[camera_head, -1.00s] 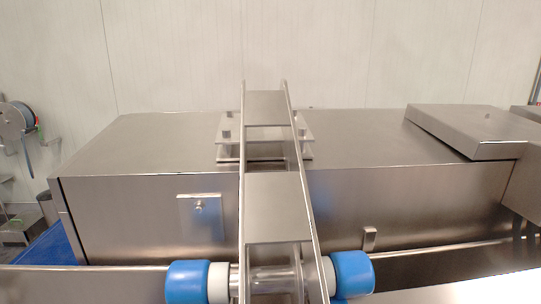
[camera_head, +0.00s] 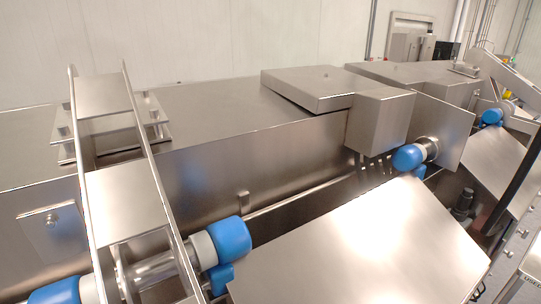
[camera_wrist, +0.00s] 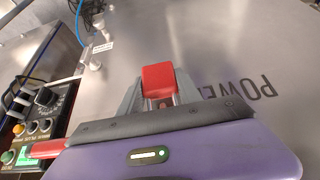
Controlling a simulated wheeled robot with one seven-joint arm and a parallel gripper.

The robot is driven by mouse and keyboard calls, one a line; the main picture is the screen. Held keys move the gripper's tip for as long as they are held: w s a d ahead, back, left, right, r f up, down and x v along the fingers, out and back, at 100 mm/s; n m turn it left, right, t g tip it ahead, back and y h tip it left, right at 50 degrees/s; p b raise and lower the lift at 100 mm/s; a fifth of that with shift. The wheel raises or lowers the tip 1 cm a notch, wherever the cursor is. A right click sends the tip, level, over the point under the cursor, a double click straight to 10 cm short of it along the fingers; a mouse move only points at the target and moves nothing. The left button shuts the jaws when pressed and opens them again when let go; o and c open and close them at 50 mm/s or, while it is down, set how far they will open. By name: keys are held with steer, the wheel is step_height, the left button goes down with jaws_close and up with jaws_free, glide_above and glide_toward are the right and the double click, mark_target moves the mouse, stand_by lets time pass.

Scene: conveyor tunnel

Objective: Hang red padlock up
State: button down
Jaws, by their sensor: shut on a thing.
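The red padlock (camera_wrist: 157,77) shows in the wrist view as a red block between the fingers of my gripper (camera_wrist: 160,92). My gripper is shut on it, in front of a brushed steel panel with dark "POWE..." lettering (camera_wrist: 236,88). The lower part of the padlock is partly hidden by the gripper. I cannot tell how far the padlock is from the panel. Neither my gripper nor the padlock shows in the head view. I see no hanging place that I can make out for sure.
A control box (camera_wrist: 38,120) with knobs, buttons and a green display is at the wrist view's left, with cables above it. In the head view, a steel tunnel housing (camera_head: 265,160) runs across, with blue-capped rollers (camera_head: 228,240) and a tilted steel plate (camera_head: 365,245) in front.

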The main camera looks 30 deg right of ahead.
steer(key=shift+s+d+p, duration=0.2)
steer(key=shift+s+p, duration=0.45)
steer(key=shift+s, duration=1.65)
